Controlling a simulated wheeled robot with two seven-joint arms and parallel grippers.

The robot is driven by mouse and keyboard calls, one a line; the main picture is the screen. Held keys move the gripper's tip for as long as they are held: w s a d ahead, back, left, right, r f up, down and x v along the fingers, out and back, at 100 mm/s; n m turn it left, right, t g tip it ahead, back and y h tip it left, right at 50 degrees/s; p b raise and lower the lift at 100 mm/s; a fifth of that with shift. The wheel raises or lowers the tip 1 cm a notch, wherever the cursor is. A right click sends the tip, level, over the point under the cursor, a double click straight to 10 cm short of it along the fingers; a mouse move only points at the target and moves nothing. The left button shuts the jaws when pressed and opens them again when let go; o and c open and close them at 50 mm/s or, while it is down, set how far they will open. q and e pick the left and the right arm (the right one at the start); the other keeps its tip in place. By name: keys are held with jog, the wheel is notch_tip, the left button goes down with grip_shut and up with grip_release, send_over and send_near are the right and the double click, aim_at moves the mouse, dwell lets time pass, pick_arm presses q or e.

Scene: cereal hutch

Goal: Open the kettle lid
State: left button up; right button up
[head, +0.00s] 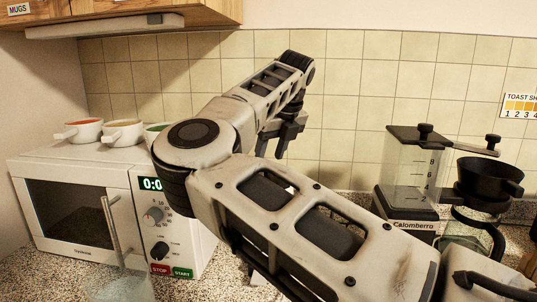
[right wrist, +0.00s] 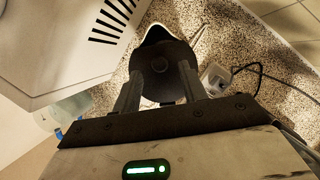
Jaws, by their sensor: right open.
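The kettle shows from above in the right wrist view, with a pale spout (right wrist: 156,33) at its top edge. Its dark round lid (right wrist: 160,87) has a small round knob (right wrist: 160,65) near the middle. My right gripper (right wrist: 160,72) is open, one finger on each side of the lid in that view; I cannot tell whether they touch it. The lid looks closed. In the head view, my right gripper (head: 272,149) hangs downward behind my arm, near the back wall. The kettle is hidden there by my arm. My left gripper is not in view.
A white microwave (head: 80,225) stands at left with several bowls on top, close to my arm. A grinder-like machine (head: 408,170) and a coffee maker (head: 488,180) stand at right. A socket with a cable (right wrist: 214,78) is right of the kettle in the wrist view.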

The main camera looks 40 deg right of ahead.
jog(key=shift+x, duration=1.05)
grip_shut()
